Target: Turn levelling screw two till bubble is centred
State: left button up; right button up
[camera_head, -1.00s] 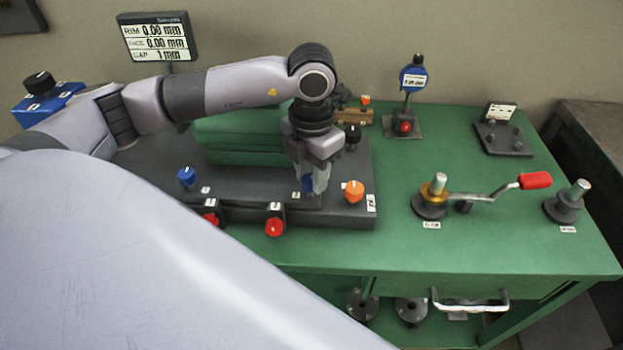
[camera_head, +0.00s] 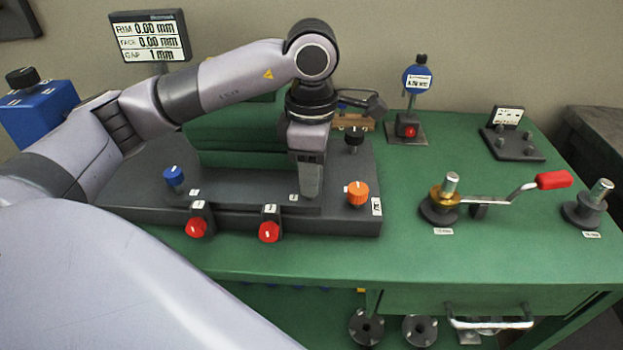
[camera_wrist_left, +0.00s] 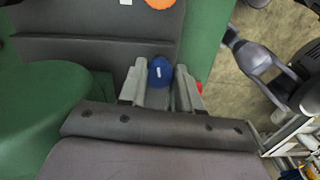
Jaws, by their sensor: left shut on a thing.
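My left gripper (camera_head: 311,192) points down at the front of the dark base plate (camera_head: 240,215). In the left wrist view, its two fingers (camera_wrist_left: 160,85) are on either side of a blue knob (camera_wrist_left: 160,72) with a white mark, and they are shut on it. In the head view the fingers hide this knob, and the number on the small label beside it is too small to read. Another blue knob (camera_head: 174,175) stands at the plate's left and an orange knob (camera_head: 358,192) at its right. I see no bubble. My right gripper is not in view.
Two red knobs (camera_head: 269,232) sit on the plate's front edge. A green body (camera_head: 225,135) stands behind my gripper. A crank with a red handle (camera_head: 554,180) is on the right of the green bench. The display (camera_head: 150,38) reads RIM 0.00, FACE 0.00, GAP 1 mm.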

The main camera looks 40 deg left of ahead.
pick_arm(q)
jog(key=m+b, duration=0.1)
jog(key=m, duration=0.1)
jog(key=shift+m, duration=0.3)
jog(key=shift+m+b, duration=0.35)
jog(key=shift+m, duration=0.05)
jog(key=shift+r+m, duration=0.1)
jog(key=shift+m, duration=0.2)
jog(key=o, duration=1.1)
jog(key=shift+c, duration=0.2)
notch_tip(320, 180, up, 6)
jog(key=shift+f+p, duration=0.15)
jog(key=shift+p, duration=0.25)
jog(key=shift+r, duration=0.75)
